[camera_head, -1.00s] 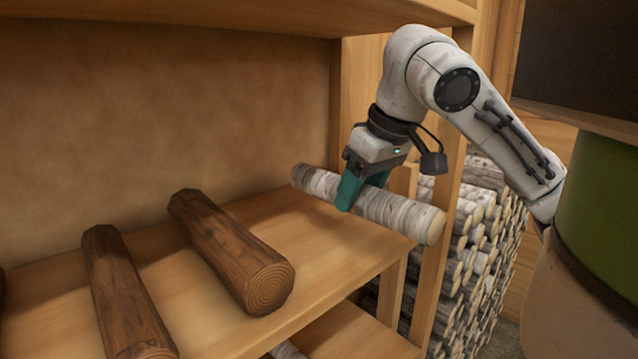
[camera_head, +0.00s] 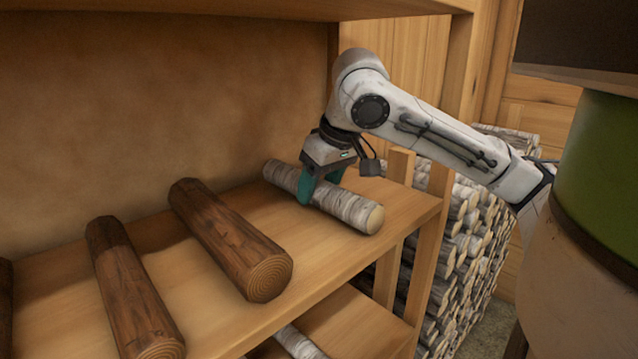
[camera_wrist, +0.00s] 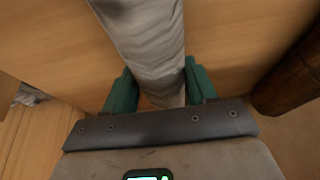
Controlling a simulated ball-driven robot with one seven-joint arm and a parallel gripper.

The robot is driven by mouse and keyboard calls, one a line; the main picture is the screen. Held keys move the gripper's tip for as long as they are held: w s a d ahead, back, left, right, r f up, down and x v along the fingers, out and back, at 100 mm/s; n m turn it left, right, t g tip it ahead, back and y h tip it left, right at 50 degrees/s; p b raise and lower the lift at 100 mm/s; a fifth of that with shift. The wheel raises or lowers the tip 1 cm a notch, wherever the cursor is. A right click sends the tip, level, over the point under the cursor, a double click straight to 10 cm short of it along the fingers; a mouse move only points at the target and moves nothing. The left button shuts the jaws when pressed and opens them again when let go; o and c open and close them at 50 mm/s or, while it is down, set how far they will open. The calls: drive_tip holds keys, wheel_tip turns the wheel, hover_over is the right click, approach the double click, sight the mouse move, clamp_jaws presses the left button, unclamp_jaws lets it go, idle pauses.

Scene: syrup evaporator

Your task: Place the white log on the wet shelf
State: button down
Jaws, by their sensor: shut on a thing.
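The white log (camera_head: 352,209) has pale birch bark and lies level across the right end of the shelf (camera_head: 318,242). It is at or just above the boards; I cannot tell whether it touches. My gripper (camera_head: 318,190) is shut on it near its middle, from above. In the wrist view the white log (camera_wrist: 150,40) runs between the green fingers of my gripper (camera_wrist: 160,92). The log's underside is hidden.
A wooden post (camera_head: 432,235) stands at the right, with stacked birch logs (camera_head: 465,240) beyond. A lower shelf (camera_head: 350,325) holds a pale log. Another shelf hangs above.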

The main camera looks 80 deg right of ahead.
drive_tip(key=shift+c, duration=1.7)
unclamp_jaws()
drive_tip(key=v, duration=0.4)
drive_tip(key=shift+s+r, duration=0.1)
drive_tip(key=shift+r, duration=0.3)
drive_tip(key=b, duration=0.4)
approach(367, 215)
drive_tip(key=d+f, duration=0.1)
drive_tip(key=w+d+f, duration=0.1)
drive_tip(key=f, duration=0.1)
drive_tip(key=d+f, duration=0.1)
drive_tip(key=d, duration=0.1)
drive_tip(key=shift+w+f, duration=0.4)
drive_tip(key=shift+s+a+r, duration=0.15)
drive_tip(key=shift+s+a, duration=0.1)
drive_tip(key=shift+s, duration=0.2)
